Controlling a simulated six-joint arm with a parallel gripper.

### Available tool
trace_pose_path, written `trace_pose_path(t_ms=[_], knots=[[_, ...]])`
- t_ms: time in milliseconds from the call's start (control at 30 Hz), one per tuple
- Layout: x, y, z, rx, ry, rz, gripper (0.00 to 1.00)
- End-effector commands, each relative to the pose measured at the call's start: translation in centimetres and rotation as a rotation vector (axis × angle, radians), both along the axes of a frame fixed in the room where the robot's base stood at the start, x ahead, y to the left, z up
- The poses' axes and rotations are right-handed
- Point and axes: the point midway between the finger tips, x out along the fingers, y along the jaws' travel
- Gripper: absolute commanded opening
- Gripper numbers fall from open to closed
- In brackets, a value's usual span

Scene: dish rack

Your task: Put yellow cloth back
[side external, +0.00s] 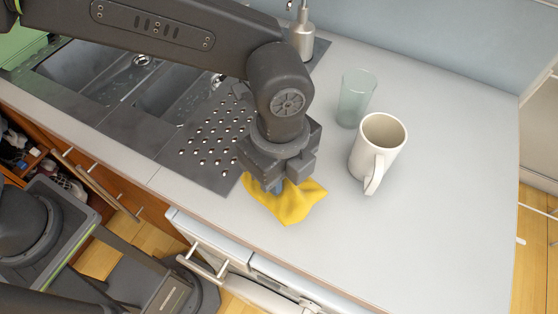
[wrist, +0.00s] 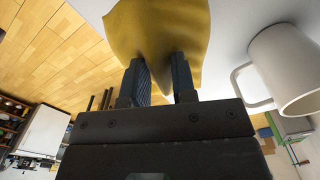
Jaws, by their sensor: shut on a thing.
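The yellow cloth (side external: 291,204) lies crumpled at the counter's front edge, beside the right end of the sink's drainboard. My gripper (side external: 274,186) points down at the cloth's left part in the side view. In the wrist view the cloth (wrist: 158,30) bunches up between the two fingers of my gripper (wrist: 160,80), which are shut on it. I cannot tell whether the cloth is lifted off the counter.
A cream mug (side external: 378,150) stands right of the cloth, its handle toward the front. A clear glass (side external: 355,98) stands behind it. A metal soap dispenser (side external: 301,38) is at the back. The sink with its perforated drainboard (side external: 205,150) lies left. The counter's right side (side external: 450,200) is free.

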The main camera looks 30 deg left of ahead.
Motion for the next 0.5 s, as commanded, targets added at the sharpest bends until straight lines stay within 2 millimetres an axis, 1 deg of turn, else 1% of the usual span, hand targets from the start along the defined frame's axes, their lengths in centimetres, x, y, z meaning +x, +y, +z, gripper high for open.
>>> trace_pose_path(t_ms=[167,500], knots=[[0.0,0.1,-0.5,0.001,-0.001,0.001,0.06],[0.0,0.1,-3.5,0.002,-0.001,0.001,0.06]])
